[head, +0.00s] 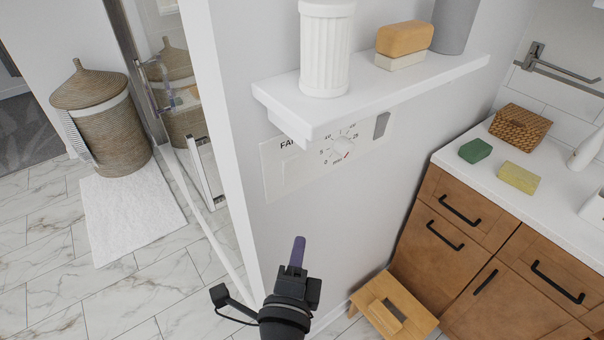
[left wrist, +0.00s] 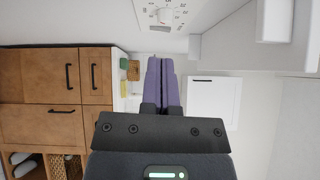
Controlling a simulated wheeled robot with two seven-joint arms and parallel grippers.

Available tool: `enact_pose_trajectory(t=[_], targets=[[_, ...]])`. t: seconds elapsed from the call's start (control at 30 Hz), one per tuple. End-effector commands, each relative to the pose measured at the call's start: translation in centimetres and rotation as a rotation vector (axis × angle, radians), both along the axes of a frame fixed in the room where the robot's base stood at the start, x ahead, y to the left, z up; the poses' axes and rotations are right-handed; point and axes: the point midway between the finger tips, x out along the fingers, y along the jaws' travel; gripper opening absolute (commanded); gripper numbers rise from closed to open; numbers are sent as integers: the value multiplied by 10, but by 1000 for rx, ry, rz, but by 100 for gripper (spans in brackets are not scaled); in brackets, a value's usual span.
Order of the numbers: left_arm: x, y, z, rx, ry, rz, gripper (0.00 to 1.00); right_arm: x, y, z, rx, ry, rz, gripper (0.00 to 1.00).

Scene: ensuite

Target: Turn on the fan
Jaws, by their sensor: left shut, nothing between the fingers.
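A white wall panel (head: 273,178) with lettering starting "FA" is mounted under the shelf in the head view; the shelf hides part of its top. It bears a round dial (head: 342,149) with numbers around it, a pale rectangular switch (head: 291,169) on its left, and a grey part (head: 381,126) at its right. The dial also shows at the top of the left wrist view (left wrist: 164,15). My left gripper (head: 299,243), with purple fingers pressed together and empty, is below the panel and apart from it. The fingers also show in the left wrist view (left wrist: 161,68). My right gripper is out of view.
A white shelf (head: 390,85) juts out above the panel, holding a fluted white cup (head: 325,50), soap bars (head: 404,40) and a grey container (head: 453,25). A wooden vanity (head: 450,235) stands right, with a small wooden stool (head: 418,310) before it. A wicker basket (head: 105,125) stands left.

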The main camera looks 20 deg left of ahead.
Motion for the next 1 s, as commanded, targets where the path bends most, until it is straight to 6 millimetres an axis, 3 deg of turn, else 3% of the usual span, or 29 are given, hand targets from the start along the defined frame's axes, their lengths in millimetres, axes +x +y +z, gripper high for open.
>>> enact_pose_trajectory(t=[0.1, 0.47, 0.57, 1.0], targets=[[-1, 1, 21, 27, -55, 13, 0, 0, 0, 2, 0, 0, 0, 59], [1, 1, 24, 31, -62, 14, 0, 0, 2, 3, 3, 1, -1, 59], [13, 2, 27, 32, -63, 13, 0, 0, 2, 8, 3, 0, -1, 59], [103, 17, 35, 33, -61, 14, 0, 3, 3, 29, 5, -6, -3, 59]])
